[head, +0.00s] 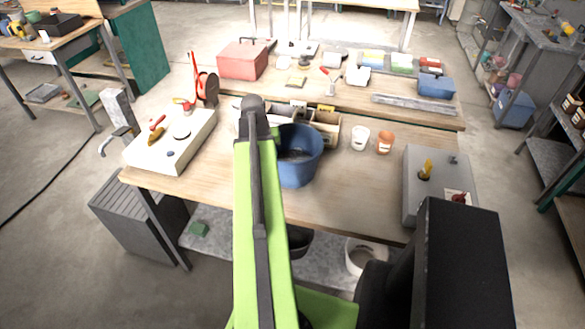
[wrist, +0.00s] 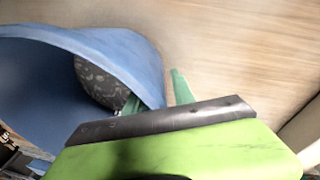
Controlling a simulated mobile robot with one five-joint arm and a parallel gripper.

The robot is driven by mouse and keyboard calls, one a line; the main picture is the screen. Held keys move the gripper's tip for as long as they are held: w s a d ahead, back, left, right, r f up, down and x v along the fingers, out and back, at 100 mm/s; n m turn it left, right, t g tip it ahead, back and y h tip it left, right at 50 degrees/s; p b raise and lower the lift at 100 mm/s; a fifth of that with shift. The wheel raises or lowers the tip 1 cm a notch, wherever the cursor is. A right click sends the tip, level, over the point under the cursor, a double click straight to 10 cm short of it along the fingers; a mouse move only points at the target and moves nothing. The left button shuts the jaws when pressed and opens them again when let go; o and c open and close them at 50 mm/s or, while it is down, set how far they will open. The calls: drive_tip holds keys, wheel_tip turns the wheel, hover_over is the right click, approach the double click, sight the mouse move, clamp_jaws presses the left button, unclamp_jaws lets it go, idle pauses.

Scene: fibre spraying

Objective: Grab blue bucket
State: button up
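The blue bucket (head: 302,165) stands upright on the wooden workbench, just right of my green arm, which hides its left side. In the wrist view the bucket (wrist: 60,85) fills the upper left, with a dark speckled patch inside. My gripper (wrist: 155,98) is at the bucket's rim. One green finger shows inside the bucket and the other outside, with the wall between them. The fingers are apart and look open; contact with the wall is not clear. In the head view my arm hides the fingertips.
A white cup (head: 360,138) and an orange cup (head: 385,142) stand right of the bucket. A grey box (head: 425,190) is at the bench's right end, a white panel (head: 172,145) at its left. Cardboard bins (head: 325,128) stand behind the bucket. Bare wood lies to its right.

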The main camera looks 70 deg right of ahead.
clamp_jaws()
drive_tip(key=shift+r, duration=0.1)
idle(1.3)
